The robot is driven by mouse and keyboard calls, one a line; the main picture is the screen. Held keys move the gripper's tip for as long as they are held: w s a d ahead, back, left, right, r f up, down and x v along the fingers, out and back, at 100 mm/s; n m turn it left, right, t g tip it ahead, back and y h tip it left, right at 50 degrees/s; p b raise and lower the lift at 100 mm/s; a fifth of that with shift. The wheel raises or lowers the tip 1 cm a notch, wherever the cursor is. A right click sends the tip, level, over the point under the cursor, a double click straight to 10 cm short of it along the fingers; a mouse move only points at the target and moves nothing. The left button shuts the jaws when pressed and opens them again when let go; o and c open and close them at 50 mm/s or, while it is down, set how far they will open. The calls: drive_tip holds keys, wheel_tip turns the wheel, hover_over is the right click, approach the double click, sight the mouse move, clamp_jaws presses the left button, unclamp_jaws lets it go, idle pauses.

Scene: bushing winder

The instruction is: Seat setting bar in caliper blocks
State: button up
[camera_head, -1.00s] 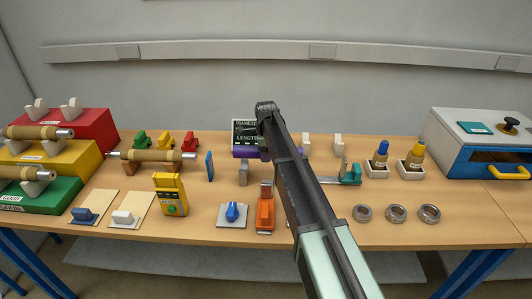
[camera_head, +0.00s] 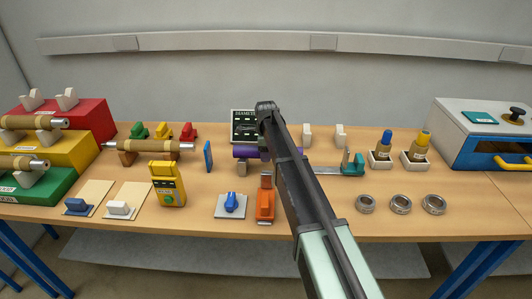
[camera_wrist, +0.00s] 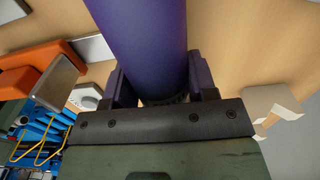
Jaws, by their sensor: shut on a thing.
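A purple bar (camera_wrist: 140,45), which I take to be the setting bar, is held between the fingers of my gripper (camera_wrist: 162,88) in the wrist view. In the head view the bar (camera_head: 245,152) lies crosswise in front of the dark sign, with its middle behind my arm. My gripper is hidden there. A pale notched block (camera_wrist: 272,105) stands right of the gripper in the wrist view. I cannot tell for sure which blocks are the caliper blocks.
An orange device (camera_head: 265,202) and a blue-knobbed device (camera_head: 231,204) stand at the front. A caliper-like tool with a teal end (camera_head: 353,165) lies right of my arm. Several metal rings (camera_head: 400,204) and two bottles in holders are further right. White blocks (camera_head: 307,135) stand behind.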

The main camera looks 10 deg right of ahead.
drive_tip(key=shift+f+b, duration=0.35)
drive_tip(key=o, duration=1.4)
drive_tip(key=shift+c, duration=0.2)
wheel_tip(320, 180, up, 11)
drive_tip(key=p, duration=1.1)
drive_tip(key=shift+r, duration=0.1)
drive_tip(key=shift+f, duration=0.2)
